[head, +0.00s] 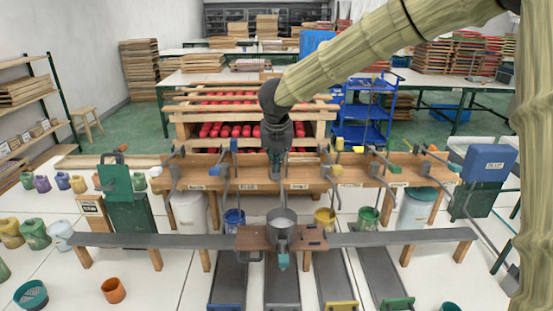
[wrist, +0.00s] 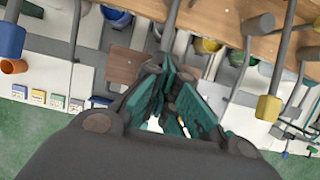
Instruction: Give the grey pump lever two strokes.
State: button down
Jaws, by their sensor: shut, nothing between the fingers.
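A row of pumps with grey rods stands along a wooden bench (head: 262,172). Most rods end in coloured knobs, such as a blue knob (head: 233,145) and a yellow knob (head: 339,144). My gripper (head: 278,172) points down over the middle of the bench, fingers shut and empty. It hides much of the middle pump, so I cannot make out the grey lever's end in the head view. In the wrist view, a grey rod (wrist: 172,22) runs up from behind my teal fingers (wrist: 172,112). I cannot tell whether they touch it.
Paint pots, including a blue one (head: 235,219) and a green one (head: 368,217), stand under the bench. Neighbouring pump rods are close on both sides.

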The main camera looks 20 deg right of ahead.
jog(key=shift+f+b, duration=1.8)
jog(key=shift+f, duration=1.9)
notch_tip(320, 180, up, 11)
jog(key=p, duration=0.8)
jog(key=shift+p, duration=0.35)
